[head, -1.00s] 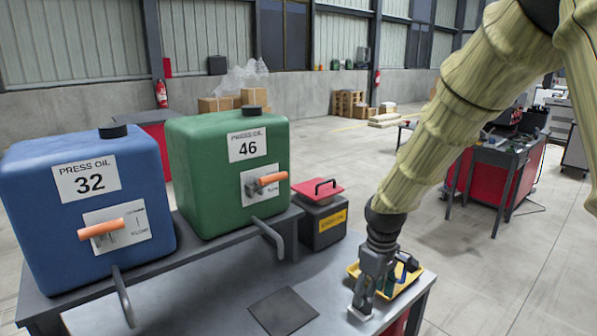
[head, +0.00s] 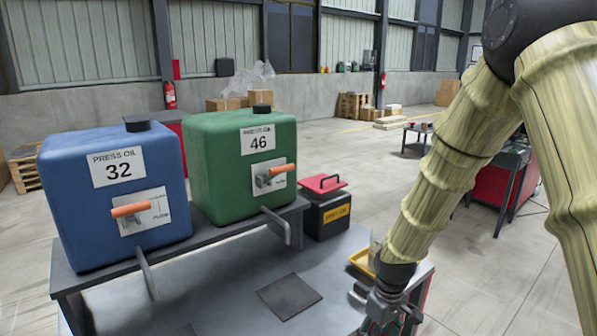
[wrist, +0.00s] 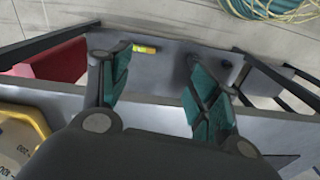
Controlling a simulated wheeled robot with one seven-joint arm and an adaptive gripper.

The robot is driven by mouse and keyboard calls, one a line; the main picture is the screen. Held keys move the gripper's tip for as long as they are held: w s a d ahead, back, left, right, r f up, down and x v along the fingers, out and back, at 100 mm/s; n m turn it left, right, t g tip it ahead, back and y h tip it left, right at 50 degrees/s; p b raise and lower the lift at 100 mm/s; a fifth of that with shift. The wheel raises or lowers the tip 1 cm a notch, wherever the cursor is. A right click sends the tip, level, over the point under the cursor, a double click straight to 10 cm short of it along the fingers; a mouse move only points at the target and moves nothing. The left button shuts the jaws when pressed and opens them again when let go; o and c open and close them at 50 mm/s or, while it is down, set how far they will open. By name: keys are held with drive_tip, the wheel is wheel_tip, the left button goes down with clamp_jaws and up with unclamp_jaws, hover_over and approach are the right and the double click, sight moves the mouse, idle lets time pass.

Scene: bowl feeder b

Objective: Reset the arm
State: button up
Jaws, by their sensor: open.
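My arm hangs down from the upper right in its pale green ribbed cover in the head view. My gripper (head: 372,322) is at its lower end, low in the picture over the front right of the metal bench (head: 225,290). In the wrist view my gripper (wrist: 158,68) shows two teal-padded fingers spread apart, with nothing between them. The fingertips are partly hidden in the head view. A yellow tray (head: 361,262) lies just behind my gripper, partly covered by my arm.
A blue tank marked 32 (head: 70,190) and a green tank marked 46 (head: 215,180) stand on a raised shelf at the left. A dark box with a red lid (head: 322,183) is right of them. A dark plate (head: 289,297) lies on clear bench top.

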drive_tip(key=s+f+m, duration=0.2)
drive_tip(key=s+f, duration=0.5)
drive_tip(key=f, duration=0.3)
drive_tip(key=s+f+m, duration=0.1)
drive_tip(key=s+f, duration=0.6)
drive_tip(key=f, duration=0.3)
drive_tip(key=s+d+f+m, duration=0.1)
drive_tip(key=s+f, duration=0.3)
drive_tip(key=s, duration=0.5)
drive_tip(key=s+d+f+m, duration=0.2)
drive_tip(key=s+f, duration=0.2)
drive_tip(key=s, duration=0.5)
drive_tip(key=shift+m, duration=0.3)
